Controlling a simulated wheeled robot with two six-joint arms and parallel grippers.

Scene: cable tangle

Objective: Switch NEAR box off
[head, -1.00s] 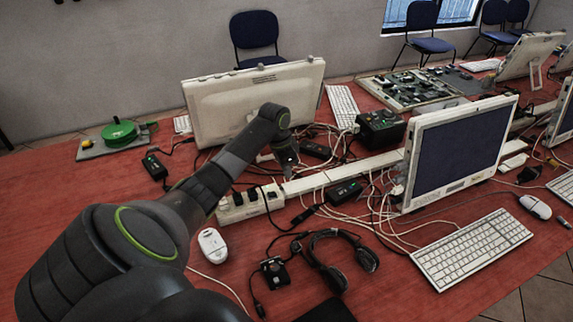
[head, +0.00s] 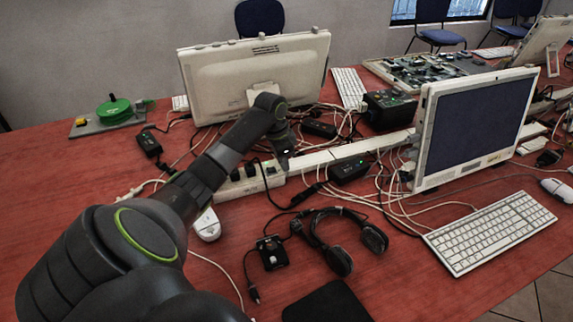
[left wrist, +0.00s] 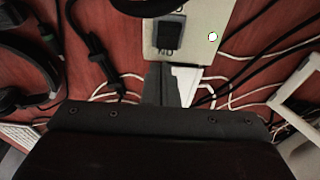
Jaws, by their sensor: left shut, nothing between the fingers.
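A white power strip box (head: 232,190) with black plugs lies on the red table near the middle in the head view. I cannot tell whether that spot is a switch or a lamp. My left gripper (head: 286,158) is shut and empty at the right end of the box. In the left wrist view its fingers (left wrist: 170,86) are together beside the box's edge; contact is unclear. My right gripper is out of view.
Tangled cables (head: 385,190) surround the box. Black adapters with green lights (head: 348,170) sit close by. A headset (head: 335,240), a white mouse (head: 207,226) and a keyboard (head: 490,230) lie in front. Monitors (head: 475,130) stand right and behind.

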